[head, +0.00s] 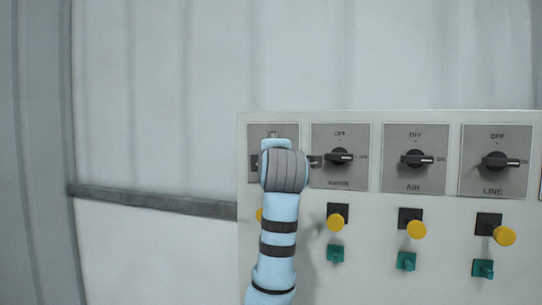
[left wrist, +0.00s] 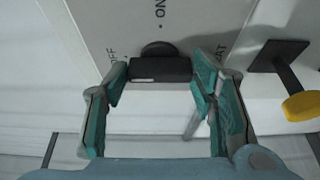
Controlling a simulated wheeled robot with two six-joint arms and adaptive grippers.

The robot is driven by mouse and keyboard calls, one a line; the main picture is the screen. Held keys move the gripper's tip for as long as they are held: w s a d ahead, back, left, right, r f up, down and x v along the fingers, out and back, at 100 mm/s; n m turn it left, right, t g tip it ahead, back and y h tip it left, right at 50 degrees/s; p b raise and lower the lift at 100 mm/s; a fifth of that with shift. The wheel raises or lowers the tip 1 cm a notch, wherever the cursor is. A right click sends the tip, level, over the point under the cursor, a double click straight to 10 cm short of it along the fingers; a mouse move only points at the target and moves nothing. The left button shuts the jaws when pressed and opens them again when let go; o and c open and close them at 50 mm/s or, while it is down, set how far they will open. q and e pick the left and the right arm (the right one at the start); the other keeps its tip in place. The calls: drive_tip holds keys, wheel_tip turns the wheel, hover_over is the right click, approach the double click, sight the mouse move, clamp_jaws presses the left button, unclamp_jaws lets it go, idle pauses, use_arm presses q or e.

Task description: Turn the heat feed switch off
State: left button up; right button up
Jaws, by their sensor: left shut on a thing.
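The heat switch is the leftmost of several rotary switches. Its grey plate (head: 273,131) shows only at the edges in the head view, since my left gripper covers the knob. In the left wrist view its black knob (left wrist: 160,69) sits between the two teal finger pads of my left gripper (left wrist: 158,84), which is shut on it. OFF is printed to the left, ON above, and the end of the word HEAT to the right. My right gripper is out of view.
The roaster switch (head: 339,156), air switch (head: 417,159) and line switch (head: 499,161) stand to the right, each pointing to ON. Yellow knobs (head: 417,229) and green ones (head: 406,261) stick out below. The wall left of the panel is clear except for a grey rail (head: 150,200).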

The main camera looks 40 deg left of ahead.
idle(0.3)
use_arm(q)
drive_tip(key=o, duration=0.9)
drive_tip(key=shift+o, duration=1.2)
drive_tip(key=shift+w, duration=0.1)
drive_tip(key=v, duration=1.2)
